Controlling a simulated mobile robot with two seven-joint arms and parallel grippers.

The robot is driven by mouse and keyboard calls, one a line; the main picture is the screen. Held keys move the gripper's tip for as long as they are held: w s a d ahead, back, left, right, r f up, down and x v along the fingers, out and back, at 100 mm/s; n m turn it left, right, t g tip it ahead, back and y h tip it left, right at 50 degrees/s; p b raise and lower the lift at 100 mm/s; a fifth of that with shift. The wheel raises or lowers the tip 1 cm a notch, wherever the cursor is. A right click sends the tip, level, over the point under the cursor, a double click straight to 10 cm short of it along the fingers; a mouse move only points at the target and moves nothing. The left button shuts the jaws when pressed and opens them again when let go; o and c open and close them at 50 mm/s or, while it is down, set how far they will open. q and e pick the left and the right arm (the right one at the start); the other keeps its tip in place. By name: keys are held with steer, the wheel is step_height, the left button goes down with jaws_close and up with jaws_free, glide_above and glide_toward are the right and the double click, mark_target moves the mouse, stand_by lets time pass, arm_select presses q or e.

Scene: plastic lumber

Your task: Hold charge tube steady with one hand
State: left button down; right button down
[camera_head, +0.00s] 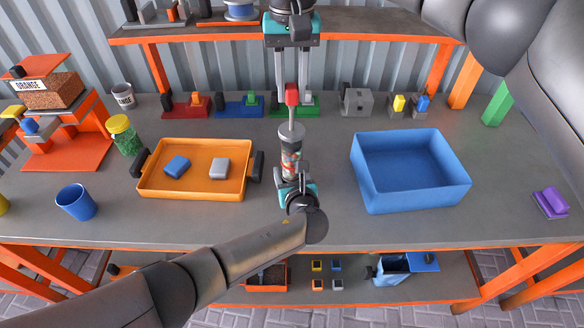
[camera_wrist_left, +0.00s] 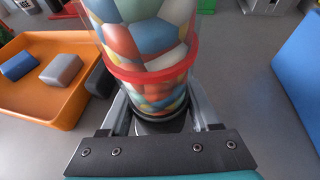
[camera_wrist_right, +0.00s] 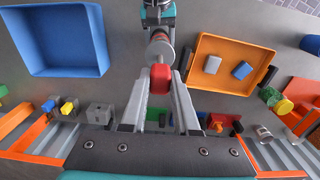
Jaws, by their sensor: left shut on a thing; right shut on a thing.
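The charge tube (camera_head: 291,158) is a clear upright cylinder filled with coloured pieces, with a red ring (camera_wrist_left: 152,72) around it in the left wrist view. My left gripper (camera_head: 293,183) is shut on its lower part, fingers on either side. A rod with a red handle (camera_head: 291,95) and a grey disc (camera_head: 291,132) stands in line above the tube. My right gripper (camera_head: 291,82) comes from above and is shut on the red handle, which also shows between its fingers in the right wrist view (camera_wrist_right: 160,78). Whether the disc touches the tube's rim is unclear.
An orange tray (camera_head: 195,194) with a blue block (camera_head: 176,166) and a grey block (camera_head: 219,168) lies left of the tube. A blue bin (camera_head: 412,200) stands to the right. Several coloured fixtures line the back. Bare table lies between tube and bin.

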mark_target(292, 104)
steer(key=shift+f, duration=1.1)
steer(key=shift+r, duration=1.05)
steer(key=shift+f, duration=1.8)
steer(key=shift+r, duration=1.15)
